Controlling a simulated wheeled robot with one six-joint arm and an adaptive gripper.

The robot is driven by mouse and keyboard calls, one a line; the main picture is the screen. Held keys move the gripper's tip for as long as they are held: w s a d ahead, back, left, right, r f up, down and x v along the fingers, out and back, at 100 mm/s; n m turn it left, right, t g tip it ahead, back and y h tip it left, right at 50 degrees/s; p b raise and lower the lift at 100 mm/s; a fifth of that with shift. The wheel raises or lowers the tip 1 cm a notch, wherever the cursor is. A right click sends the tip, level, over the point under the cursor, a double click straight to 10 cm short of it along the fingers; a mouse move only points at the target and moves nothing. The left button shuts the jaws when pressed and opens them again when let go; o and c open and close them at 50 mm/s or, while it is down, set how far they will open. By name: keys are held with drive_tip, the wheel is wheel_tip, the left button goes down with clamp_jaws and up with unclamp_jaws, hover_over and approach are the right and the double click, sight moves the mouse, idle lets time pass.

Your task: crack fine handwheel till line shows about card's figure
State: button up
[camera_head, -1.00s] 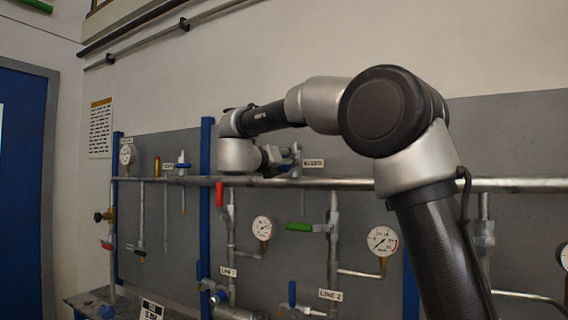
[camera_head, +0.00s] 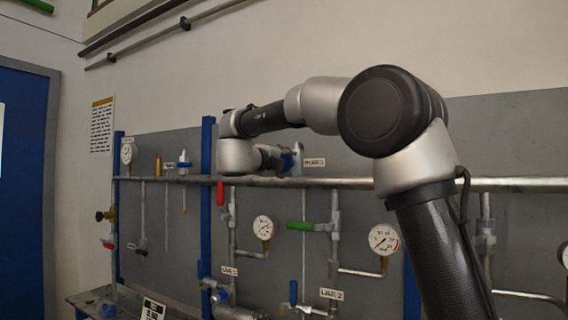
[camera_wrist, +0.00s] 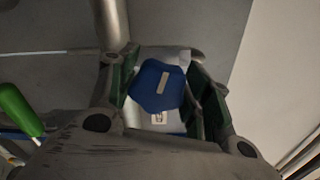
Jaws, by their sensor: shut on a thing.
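A blue handwheel (camera_wrist: 157,84) with a pale strip marker sits between the green-padded fingers of my gripper (camera_wrist: 161,90) in the wrist view. The fingers are shut on it from both sides. In the head view my gripper (camera_head: 278,158) is at the blue handwheel (camera_head: 291,161), just above the long horizontal pipe, beside a small label. The wrist partly hides the wheel. Two round white gauges, one by LINE 1 (camera_head: 263,227) and one by LINE 2 (camera_head: 383,239), face me; their figures are too small to read. A small card (camera_head: 152,309) stands at the bottom, its text not legible.
A horizontal pipe (camera_head: 330,183) crosses below the gripper. A red lever (camera_head: 220,192) and a green lever (camera_head: 299,226) stick out beneath it. A blue upright (camera_head: 206,230) is to the left. A printed notice (camera_head: 102,125) hangs on the left wall.

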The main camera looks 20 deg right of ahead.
drive_tip(key=shift+f+n, duration=0.1)
drive_tip(key=shift+n, duration=0.5)
drive_tip(key=o, duration=1)
drive_tip(key=shift+a, duration=0.1)
drive_tip(key=v, duration=1.2)
idle(0.3)
